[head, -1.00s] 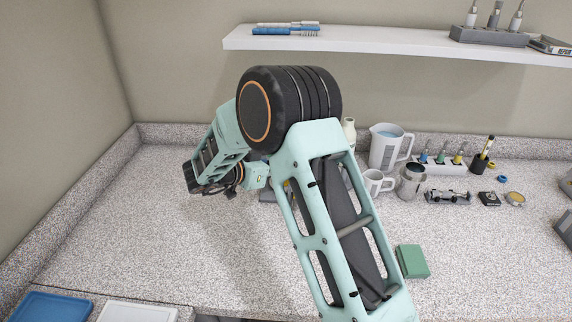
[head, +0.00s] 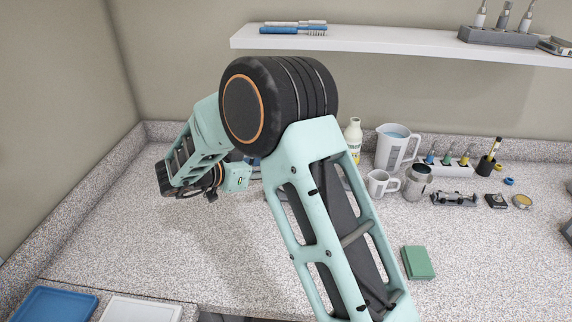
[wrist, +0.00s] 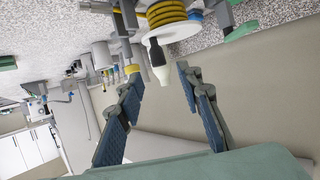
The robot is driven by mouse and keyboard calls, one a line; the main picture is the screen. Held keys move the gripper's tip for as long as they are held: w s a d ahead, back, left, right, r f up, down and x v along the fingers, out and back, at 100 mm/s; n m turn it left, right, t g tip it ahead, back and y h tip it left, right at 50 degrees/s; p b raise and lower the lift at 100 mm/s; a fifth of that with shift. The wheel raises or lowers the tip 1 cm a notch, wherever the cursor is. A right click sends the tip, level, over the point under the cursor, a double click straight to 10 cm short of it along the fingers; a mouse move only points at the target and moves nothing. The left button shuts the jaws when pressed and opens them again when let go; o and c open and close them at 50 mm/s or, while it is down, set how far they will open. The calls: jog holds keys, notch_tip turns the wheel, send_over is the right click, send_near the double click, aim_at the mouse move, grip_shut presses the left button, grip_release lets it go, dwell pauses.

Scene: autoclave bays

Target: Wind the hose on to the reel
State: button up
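The reel shows at the top of the wrist view, with yellow hose (wrist: 168,14) around it and a white round flange (wrist: 185,32). A black and white handle-like part (wrist: 158,58) stands out from the flange towards my gripper. My gripper (wrist: 157,75) is open, its two blue-padded fingers on either side of this part, with visible gaps and nothing clearly held. I cannot tell how deep the part lies between the fingertips. In the head view my arm hides the gripper and most or all of the reel.
On the counter (head: 110,220) stand a white bottle (head: 352,142), a measuring jug (head: 397,148), a mug (head: 381,184) and a metal pitcher (head: 418,181). A green block (head: 418,263) lies nearer. A shelf (head: 400,43) runs above.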

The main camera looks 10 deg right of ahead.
jog(key=shift+v, duration=2.35)
